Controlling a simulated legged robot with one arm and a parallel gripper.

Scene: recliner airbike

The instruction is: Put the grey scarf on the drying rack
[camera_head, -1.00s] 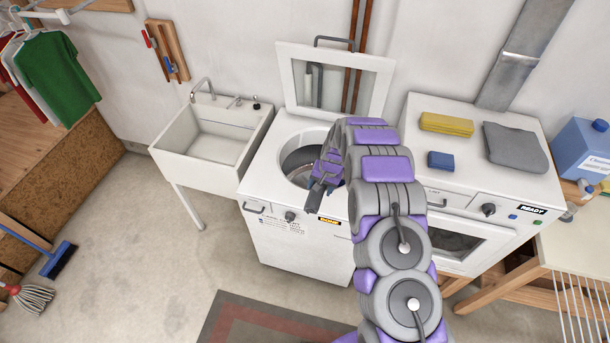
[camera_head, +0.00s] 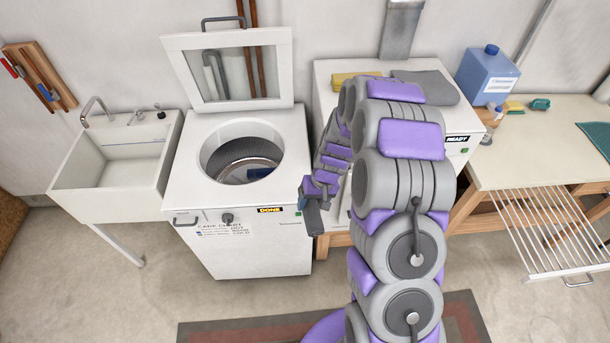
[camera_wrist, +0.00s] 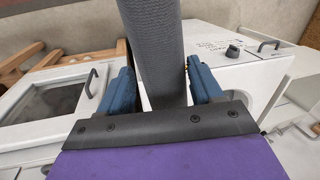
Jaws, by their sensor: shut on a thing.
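My gripper (camera_head: 311,190) is in front of the right front corner of the top-loading washer, clear of the drum opening. In the wrist view, its two blue fingers (camera_wrist: 163,82) are on either side of a long, grey, textured cloth, the grey scarf (camera_wrist: 155,42). In the head view, a short dark grey piece of the scarf (camera_head: 312,220) shows below the fingers. The drying rack (camera_head: 550,235) is a set of white wire bars at the right, beside the wooden table and far from my gripper. My arm hides part of the dryer between them.
The washer (camera_head: 260,248) has its lid (camera_head: 228,68) up; something dark blue shows in its drum. The dryer top (camera_head: 335,68) holds a yellow cloth (camera_head: 352,78) and a folded grey cloth (camera_head: 430,85). A blue jug (camera_head: 487,75) and table (camera_head: 540,140) are right.

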